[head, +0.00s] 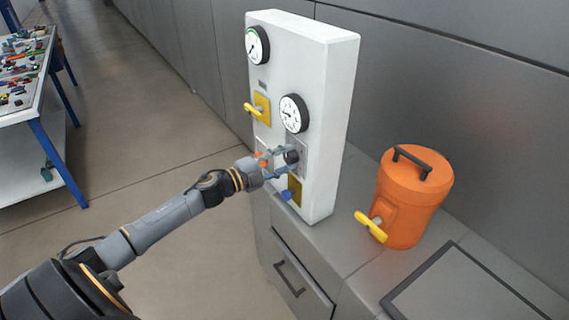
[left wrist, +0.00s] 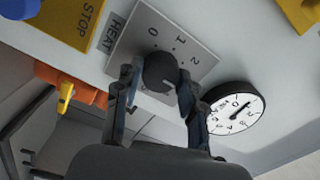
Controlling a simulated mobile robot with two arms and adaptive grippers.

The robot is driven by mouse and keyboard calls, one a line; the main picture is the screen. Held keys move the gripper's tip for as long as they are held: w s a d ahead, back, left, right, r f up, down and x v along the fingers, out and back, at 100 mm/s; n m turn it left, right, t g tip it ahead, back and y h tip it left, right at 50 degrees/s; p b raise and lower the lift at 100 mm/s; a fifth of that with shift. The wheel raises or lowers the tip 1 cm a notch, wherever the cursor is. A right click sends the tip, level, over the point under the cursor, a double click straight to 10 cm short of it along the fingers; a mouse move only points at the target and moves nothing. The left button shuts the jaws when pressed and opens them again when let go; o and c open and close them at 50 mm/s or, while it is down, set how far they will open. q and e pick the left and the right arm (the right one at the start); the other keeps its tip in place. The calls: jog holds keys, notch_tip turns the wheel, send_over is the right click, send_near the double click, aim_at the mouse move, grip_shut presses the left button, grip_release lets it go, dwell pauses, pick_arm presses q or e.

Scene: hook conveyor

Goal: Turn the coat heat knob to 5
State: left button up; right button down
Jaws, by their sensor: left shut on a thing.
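The heat knob (head: 291,157) is a dark round knob on a grey plate on the front of the white panel box (head: 328,120). In the left wrist view the knob (left wrist: 161,71) sits on its plate (left wrist: 148,32), which is marked HEAT, with 0, 1 and 2 readable. The other numbers are hidden or too unclear to read. My left gripper (head: 283,160) is shut on the knob, with one finger on each side in the left wrist view (left wrist: 157,78). I cannot tell which number the knob points to. My right gripper is out of view.
A gauge (head: 294,113) sits just above the knob and another gauge (head: 258,45) at the top. A yellow valve handle (head: 255,109) sticks out nearby. An orange drink cooler (head: 413,200) stands on the grey counter (head: 350,235). A cluttered table (head: 25,80) is far left.

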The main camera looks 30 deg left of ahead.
pick_arm(q)
jog(key=m+b, duration=0.1)
jog(key=m, duration=0.2)
jog(key=m+b, duration=0.1)
jog(key=shift+f+m+b, duration=0.3)
jog(key=m+b, duration=0.3)
jog(key=m, duration=0.1)
jog(key=shift+m, duration=0.3)
jog(key=m+b, duration=0.3)
jog(key=m, duration=0.2)
jog(key=shift+f+b, duration=0.1)
jog(key=shift+b, duration=0.3)
jog(key=shift+m+b, duration=1.15)
jog(key=shift+m, duration=0.75)
jog(key=shift+r, duration=0.2)
jog(key=o, duration=1.2)
jog(key=shift+a, duration=0.1)
